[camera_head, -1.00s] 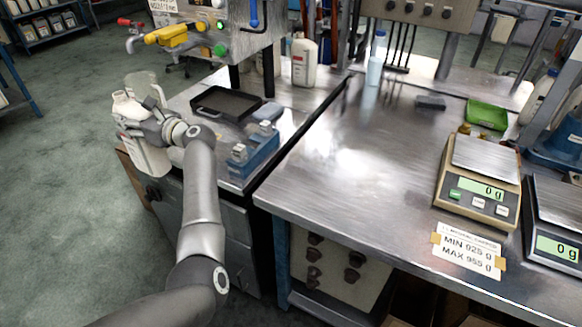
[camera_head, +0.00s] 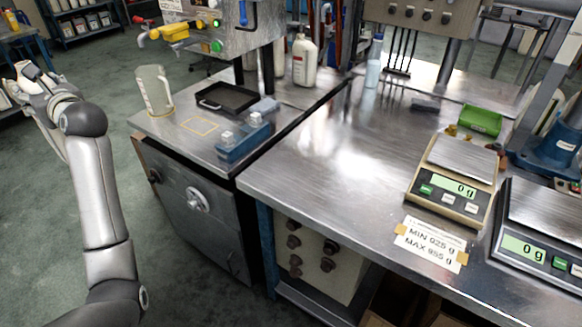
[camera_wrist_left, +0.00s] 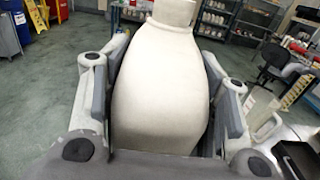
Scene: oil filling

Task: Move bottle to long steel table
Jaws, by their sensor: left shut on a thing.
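A white bottle (camera_wrist_left: 162,85) fills the middle of the left wrist view, between the two fingers of my left gripper (camera_wrist_left: 165,105), which is shut on it. In the head view my left gripper (camera_head: 38,88) is at the far left, out over the floor, with little of the bottle showing. The long steel table (camera_head: 325,185) takes up the middle and right of the head view, well away from the gripper. My right gripper is not in view.
A clear jug (camera_head: 153,92), a black tray (camera_head: 227,98) and a blue block (camera_head: 243,138) stand on the smaller left cabinet. Another white bottle (camera_head: 304,62) stands behind.

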